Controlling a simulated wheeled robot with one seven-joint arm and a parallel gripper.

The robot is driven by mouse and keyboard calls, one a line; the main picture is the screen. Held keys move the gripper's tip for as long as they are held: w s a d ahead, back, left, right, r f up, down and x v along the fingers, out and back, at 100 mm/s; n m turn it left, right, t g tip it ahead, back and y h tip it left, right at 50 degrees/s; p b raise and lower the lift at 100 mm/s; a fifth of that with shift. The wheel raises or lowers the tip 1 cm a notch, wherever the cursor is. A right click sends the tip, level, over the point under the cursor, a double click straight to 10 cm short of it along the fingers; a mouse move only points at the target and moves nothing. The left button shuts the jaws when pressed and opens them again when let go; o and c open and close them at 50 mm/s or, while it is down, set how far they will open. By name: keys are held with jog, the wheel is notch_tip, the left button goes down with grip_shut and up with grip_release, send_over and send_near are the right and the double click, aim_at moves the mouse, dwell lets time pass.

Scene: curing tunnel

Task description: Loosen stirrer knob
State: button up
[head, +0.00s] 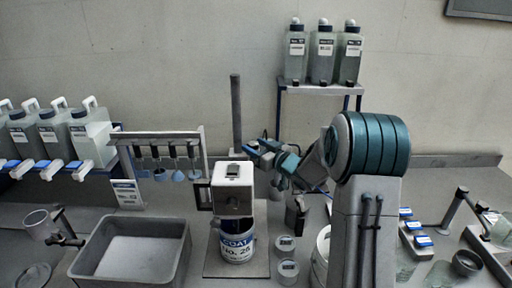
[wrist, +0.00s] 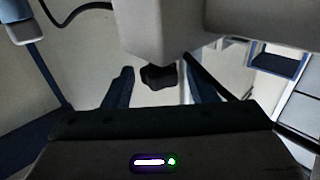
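The stirrer (head: 232,188) is a pale boxy head with a dark top, standing on a grey base plate in front of a tall dark post (head: 236,115). A can labelled "COAT No. 25" (head: 238,246) stands under the head. In the wrist view a small dark knob (wrist: 158,76) shows under a pale housing (wrist: 165,35), between my two fingers. My gripper (head: 256,152) is behind and right of the stirrer head, beside the post; it also shows in the wrist view (wrist: 157,85). Its fingers are spread, with gaps visible on both sides of the knob. The head view does not clearly show the knob.
A grey basin (head: 130,250) lies left of the stirrer. A rack of hanging tools (head: 160,138) stands behind it. Small round tins (head: 287,270) sit close on the right. A shelf (head: 320,88) with bottles stands at the back.

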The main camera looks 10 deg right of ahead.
jog(key=c, duration=0.8)
jog(key=shift+o, duration=0.3)
